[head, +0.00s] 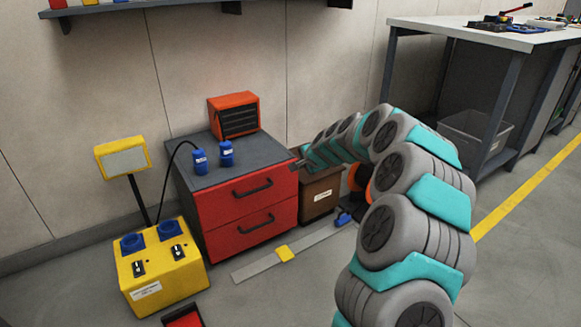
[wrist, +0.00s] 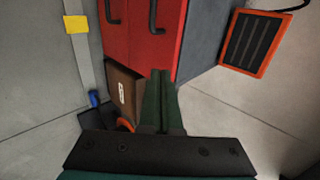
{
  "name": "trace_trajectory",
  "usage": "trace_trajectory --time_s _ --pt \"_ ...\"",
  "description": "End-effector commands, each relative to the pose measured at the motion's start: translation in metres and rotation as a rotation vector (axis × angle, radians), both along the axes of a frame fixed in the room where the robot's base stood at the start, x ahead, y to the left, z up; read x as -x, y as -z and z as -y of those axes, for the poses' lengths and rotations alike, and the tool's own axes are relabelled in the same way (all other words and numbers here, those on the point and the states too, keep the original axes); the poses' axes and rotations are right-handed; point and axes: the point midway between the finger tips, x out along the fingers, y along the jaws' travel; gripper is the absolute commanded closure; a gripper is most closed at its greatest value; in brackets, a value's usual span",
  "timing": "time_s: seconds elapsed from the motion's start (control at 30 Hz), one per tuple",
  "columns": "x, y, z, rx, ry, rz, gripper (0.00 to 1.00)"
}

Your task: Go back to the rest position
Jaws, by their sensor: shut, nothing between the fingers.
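My gripper (wrist: 161,75) shows in the wrist view with its two dark green fingers side by side, shut and empty. In the head view my gripper (head: 299,165) is at the end of my bent grey and teal arm, in front of the right side of the red drawer cabinet (head: 222,212). The cabinet also shows in the wrist view (wrist: 150,52), beyond the fingers. I cannot tell whether the fingertips touch it. Both of its drawers look closed.
On the cabinet top stand an orange heater (head: 234,114) and two blue plugs (head: 199,161). A yellow socket box (head: 163,268) stands left of it, a brown box (head: 319,194) right. A workbench (head: 440,29) is at back right. A long grey strip (head: 254,269) lies on the floor.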

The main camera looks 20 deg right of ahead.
Motion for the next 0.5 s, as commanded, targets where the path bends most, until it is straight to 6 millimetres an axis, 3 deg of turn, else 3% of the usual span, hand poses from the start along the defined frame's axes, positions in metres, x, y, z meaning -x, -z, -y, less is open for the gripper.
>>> trace_trajectory --time_s 0.13,0.23,0.37,0.5 --pt "0.012 -0.012 -0.014 0.010 -0.046 -0.006 1.00" --pt "0.034 -0.032 -0.042 0.039 -0.140 -0.015 1.00" --pt "0.084 -0.059 -0.088 0.101 -0.321 -0.048 1.00" --pt "0.149 -0.079 -0.125 0.187 -0.512 -0.095 1.00"
